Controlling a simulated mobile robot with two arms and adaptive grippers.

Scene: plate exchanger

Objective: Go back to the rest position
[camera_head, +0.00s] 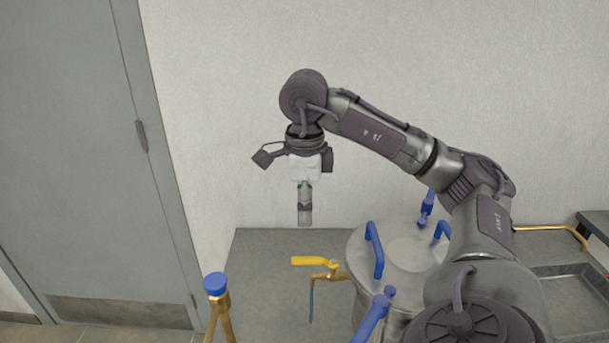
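My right arm comes in from the lower right and reaches up over the metal vessel. My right gripper (305,215) hangs pointing down at the arm's end, in front of the wall and above the grey counter. It touches nothing that I can see. Its fingers are seen edge-on, so I cannot tell whether they are open or shut. My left gripper is not in view.
A metal vessel (403,252) with blue handles stands on the grey counter (262,262). A brass valve with a yellow lever (314,263) is left of it. A blue-capped brass pipe (215,284) stands in front. A metal tray (572,275) lies right. A grey door (85,150) is left.

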